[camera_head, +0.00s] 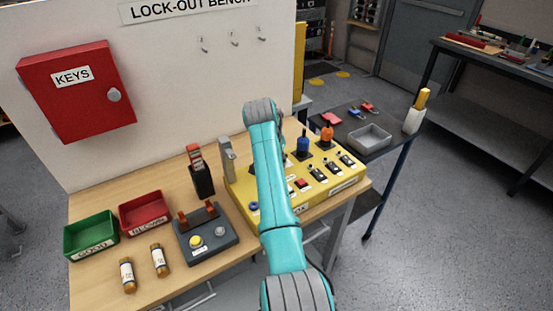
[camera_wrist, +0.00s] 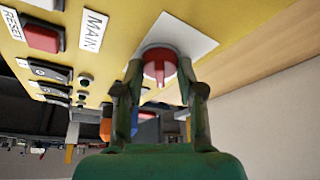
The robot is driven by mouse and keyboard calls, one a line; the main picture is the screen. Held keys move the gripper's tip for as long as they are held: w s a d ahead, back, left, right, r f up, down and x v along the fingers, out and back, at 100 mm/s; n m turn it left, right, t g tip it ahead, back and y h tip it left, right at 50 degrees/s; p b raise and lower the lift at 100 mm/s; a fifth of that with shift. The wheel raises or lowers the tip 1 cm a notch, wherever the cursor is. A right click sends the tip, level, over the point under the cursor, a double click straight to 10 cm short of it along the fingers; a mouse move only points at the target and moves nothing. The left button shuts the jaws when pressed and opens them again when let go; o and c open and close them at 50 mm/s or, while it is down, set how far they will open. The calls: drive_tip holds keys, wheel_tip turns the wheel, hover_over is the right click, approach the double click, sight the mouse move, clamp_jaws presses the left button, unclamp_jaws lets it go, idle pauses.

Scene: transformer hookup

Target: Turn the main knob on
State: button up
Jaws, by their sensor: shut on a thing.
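The red main knob (camera_wrist: 159,66) sits on a white plate (camera_wrist: 190,38) on the yellow panel, beside the MAIN label (camera_wrist: 92,29) in the wrist view. My gripper (camera_wrist: 162,85) is shut on the knob, with one finger on each side of it. In the head view my teal arm reaches over the yellow panel (camera_head: 243,188) and hides the knob and my gripper.
On the panel are a red RESET button (camera_wrist: 42,37), black switches (camera_wrist: 50,72), and blue (camera_head: 303,146) and orange (camera_head: 327,133) handles. A grey test box (camera_head: 207,240), a green tray (camera_head: 91,236) and a red tray (camera_head: 145,211) stand to the left on the wooden bench.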

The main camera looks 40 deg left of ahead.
drive_tip(key=m+h, duration=0.1)
drive_tip(key=m, duration=0.4)
drive_tip(key=shift+f+h, duration=0.1)
drive_tip(key=shift+h, duration=0.3)
drive_tip(key=shift+a, duration=0.1)
drive_tip(key=o, duration=1.1)
drive_tip(key=shift+o, duration=0.2)
wheel_tip(320, 180, up, 10)
idle(0.3)
